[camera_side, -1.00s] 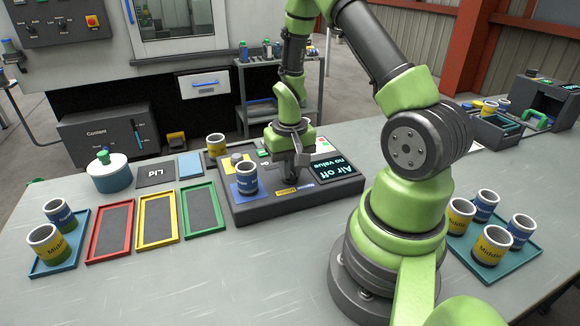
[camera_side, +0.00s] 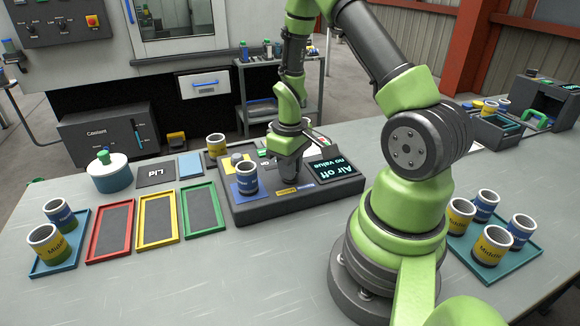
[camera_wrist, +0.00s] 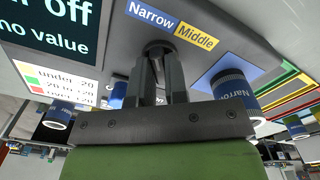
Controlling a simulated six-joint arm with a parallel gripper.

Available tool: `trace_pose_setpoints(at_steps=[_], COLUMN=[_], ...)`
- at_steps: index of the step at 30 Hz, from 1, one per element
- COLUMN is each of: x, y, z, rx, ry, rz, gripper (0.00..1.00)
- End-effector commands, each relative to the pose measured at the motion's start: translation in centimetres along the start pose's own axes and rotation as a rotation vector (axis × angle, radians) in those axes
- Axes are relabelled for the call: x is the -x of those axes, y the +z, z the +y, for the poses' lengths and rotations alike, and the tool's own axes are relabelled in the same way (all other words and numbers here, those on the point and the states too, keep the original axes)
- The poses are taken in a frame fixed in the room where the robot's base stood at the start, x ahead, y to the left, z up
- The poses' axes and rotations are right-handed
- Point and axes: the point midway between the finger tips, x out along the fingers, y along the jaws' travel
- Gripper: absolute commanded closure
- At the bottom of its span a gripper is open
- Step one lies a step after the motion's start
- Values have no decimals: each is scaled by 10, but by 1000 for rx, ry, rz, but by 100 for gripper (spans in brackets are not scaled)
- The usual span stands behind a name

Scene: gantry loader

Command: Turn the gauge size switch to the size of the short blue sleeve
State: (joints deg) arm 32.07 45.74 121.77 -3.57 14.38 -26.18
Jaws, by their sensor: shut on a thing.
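The gauge (camera_side: 330,185) is a dark box on the bench; its display (camera_side: 331,167) reads "Air off, no value". Its size switch (camera_wrist: 157,46) is a dark round knob beside a blue "Narrow" label (camera_wrist: 151,16) and a yellow "Middle" label (camera_wrist: 196,37). My gripper (camera_side: 289,180) points down over it, and in the wrist view the fingers (camera_wrist: 160,62) are shut on the knob. They hide most of it, so I cannot tell which label it points to. A blue sleeve (camera_side: 246,181) marked "Narrow" (camera_wrist: 233,90) stands upright on the gauge's blue pad.
Red, yellow and green trays (camera_side: 185,213) lie empty left of the gauge. A left tray (camera_side: 42,272) holds two sleeves; a right tray (camera_side: 490,270) holds several. Another sleeve (camera_side: 216,145) stands behind the gauge. A lidded pot (camera_side: 110,176) is at the back left.

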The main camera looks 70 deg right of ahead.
Motion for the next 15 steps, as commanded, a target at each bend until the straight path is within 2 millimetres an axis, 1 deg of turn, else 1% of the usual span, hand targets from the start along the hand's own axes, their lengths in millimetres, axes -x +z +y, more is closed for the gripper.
trace_pose_setpoints(at_steps=[12,13,14,15], x=[0,0,0,0], y=[2,2,2,1], z=[0,0,0,0], rx=[9,9,9,8], ry=[-2,-2,-2,-2], rz=[-5,-6,-6,-5], gripper=[100,82,75,66])
